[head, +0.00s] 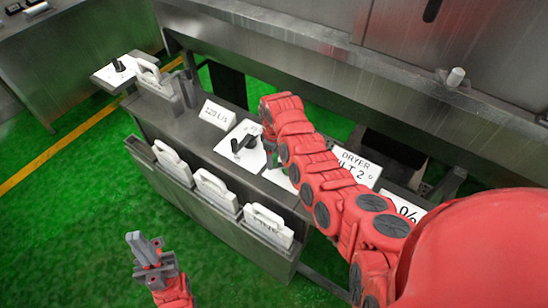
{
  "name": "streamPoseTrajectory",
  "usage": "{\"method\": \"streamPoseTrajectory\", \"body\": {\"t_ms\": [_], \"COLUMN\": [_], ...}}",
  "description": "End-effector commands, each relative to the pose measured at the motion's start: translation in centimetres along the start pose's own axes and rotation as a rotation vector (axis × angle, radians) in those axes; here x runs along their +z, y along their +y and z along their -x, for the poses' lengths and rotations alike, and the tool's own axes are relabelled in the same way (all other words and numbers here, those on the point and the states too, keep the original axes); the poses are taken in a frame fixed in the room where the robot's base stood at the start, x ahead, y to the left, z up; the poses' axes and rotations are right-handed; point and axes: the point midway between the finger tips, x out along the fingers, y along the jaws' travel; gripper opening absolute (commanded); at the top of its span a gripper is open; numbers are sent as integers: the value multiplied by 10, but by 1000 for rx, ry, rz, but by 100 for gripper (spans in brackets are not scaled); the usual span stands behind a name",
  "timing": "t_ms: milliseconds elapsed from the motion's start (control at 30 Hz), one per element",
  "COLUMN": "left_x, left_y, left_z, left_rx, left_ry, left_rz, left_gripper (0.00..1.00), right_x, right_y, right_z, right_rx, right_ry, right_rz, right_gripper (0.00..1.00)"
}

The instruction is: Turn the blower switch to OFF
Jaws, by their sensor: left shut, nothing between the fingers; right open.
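A black rotary switch handle (245,143) stands on a white plate in the middle of the grey console. A second black knob (118,65) stands on a white plate at the console's far left end. No readable label says which one is the blower switch. My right arm reaches over the console from the right. Its gripper (269,153) points down just right of the middle switch, open, partly hidden by the arm; contact cannot be told. My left gripper (146,250) is shut and empty, over the green floor at lower left, apart from the console.
A "223 L/s" sign (217,114) and a "DRYER" sign (357,167) stand on the console. Several white handled plates (213,188) sit in a front rack. A metal machine (340,70) stands behind. The green floor (60,235) at left is clear.

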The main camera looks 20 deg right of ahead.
Motion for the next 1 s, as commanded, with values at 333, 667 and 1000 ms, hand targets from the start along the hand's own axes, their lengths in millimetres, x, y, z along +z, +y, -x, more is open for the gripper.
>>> {"method": "streamPoseTrajectory", "body": {"t_ms": [333, 667, 1000], "left_x": [0, 0, 0], "left_y": [0, 0, 0], "left_z": [-3, -3, -3], "left_rx": [0, 0, 0], "left_ry": [0, 0, 0], "left_rz": [0, 0, 0], "left_gripper": [0, 0, 0], "right_x": [1, 0, 0], "right_y": [-1, -1, -1], "right_z": [-11, -11, -11], "right_rx": [-2, -1, -2], "right_ry": [1, 1, 1], "right_rz": [-2, -1, -1], "right_gripper": [63, 31, 0]}}
